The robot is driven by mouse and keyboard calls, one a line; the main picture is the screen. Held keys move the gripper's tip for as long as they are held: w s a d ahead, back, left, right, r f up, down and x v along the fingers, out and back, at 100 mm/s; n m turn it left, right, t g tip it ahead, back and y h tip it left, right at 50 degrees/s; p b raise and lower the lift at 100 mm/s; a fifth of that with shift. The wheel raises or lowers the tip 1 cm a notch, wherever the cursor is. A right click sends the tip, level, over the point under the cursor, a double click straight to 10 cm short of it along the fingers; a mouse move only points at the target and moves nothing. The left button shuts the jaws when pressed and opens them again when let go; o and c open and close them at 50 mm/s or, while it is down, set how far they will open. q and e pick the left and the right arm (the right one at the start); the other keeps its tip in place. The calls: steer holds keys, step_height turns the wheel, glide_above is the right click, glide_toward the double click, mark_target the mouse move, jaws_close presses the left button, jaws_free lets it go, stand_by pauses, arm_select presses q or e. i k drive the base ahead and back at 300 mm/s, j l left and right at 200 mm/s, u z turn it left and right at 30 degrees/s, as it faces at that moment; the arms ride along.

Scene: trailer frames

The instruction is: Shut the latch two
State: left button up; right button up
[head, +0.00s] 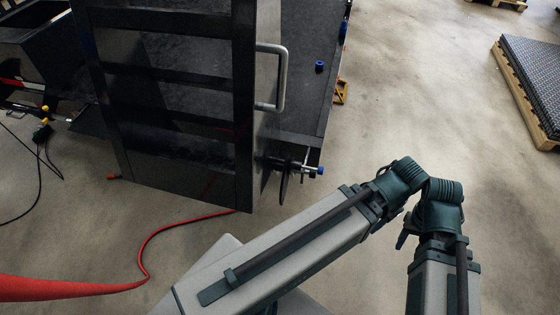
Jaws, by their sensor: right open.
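A metal latch rod with a blue tip (310,170) sticks out to the right from the lower corner of the black trailer gate (180,187). A dark plate hangs beside the rod. I cannot tell if this is latch two, or if it is shut. My right arm (290,245) is bent across the lower right, its elbow to the right of and below the latch, apart from it. My right gripper is open, but its fingertips are hard to make out around the arm links. My left gripper is not in view.
A grey handle (282,78) stands out from the gate's side. A small blue knob (320,66) is on the trailer bed. A red hose (150,245) and black cables lie on the floor at left. A loaded pallet (530,80) is at right. Floor between is clear.

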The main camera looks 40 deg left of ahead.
mark_target(320, 170)
steer(key=i+u, duration=0.25)
steer(key=u, duration=0.15)
steer(key=i+l+u, duration=0.2)
steer(key=u, duration=0.25)
steer(key=i+l+u, duration=0.2)
steer(key=u, duration=0.2)
steer(key=k+l+z, duration=0.25)
steer(key=l+z, duration=0.2)
